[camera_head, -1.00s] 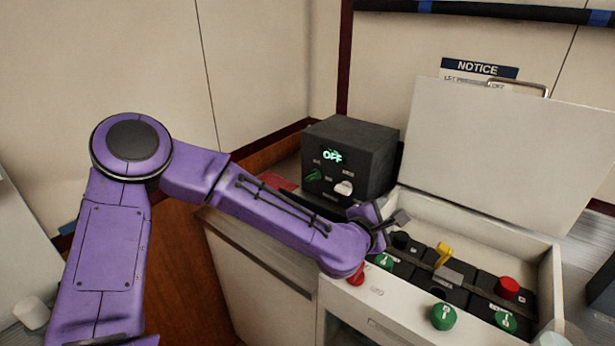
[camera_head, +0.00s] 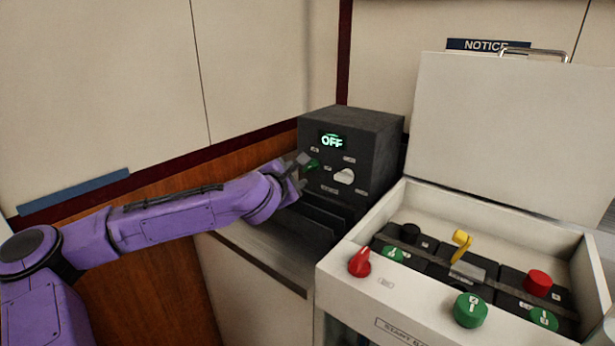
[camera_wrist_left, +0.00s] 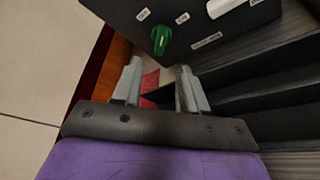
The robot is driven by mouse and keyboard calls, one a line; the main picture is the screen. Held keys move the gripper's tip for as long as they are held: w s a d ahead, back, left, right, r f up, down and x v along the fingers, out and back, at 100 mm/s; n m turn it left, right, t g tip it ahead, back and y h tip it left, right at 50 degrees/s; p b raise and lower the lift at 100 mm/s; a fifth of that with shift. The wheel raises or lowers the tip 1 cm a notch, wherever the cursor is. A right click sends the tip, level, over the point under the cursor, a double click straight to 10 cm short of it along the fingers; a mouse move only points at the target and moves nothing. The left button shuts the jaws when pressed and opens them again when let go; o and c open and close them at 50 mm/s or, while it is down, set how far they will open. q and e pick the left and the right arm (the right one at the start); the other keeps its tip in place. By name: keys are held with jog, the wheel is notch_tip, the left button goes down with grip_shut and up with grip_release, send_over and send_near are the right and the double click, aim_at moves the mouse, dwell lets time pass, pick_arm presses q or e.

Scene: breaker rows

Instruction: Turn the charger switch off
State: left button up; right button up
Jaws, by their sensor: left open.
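The dark box with a lit display reading OFF, which looks like the charger (camera_head: 378,150), stands at the back on the counter. Its green switch (camera_head: 313,166) is low on the left of its front face, with a white knob (camera_head: 344,176) to the right. My left gripper (camera_head: 302,162) is at the front left of the box, close to the green switch. In the left wrist view, the open, empty fingers (camera_wrist_left: 158,70) point toward the green switch (camera_wrist_left: 160,40), just short of it. I cannot tell whether they touch. The labels beside the switch are too small to read.
A white open case (camera_head: 345,262) on the right holds black breakers, a yellow lever (camera_head: 461,245), a red button (camera_head: 538,282) and green knobs. A red knob (camera_head: 359,262) sits on its rim. Its raised lid (camera_head: 520,130) blocks the back right. Dark ridged slabs (camera_wrist_left: 265,90) lie below the charger.

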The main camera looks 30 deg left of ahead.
aim_at(309, 168)
pick_arm(q)
jog(key=x, duration=0.9)
jog(key=shift+w+d, duration=0.1)
jog(key=shift+w, duration=0.05)
grip_shut()
jog(key=shift+d, duration=0.15)
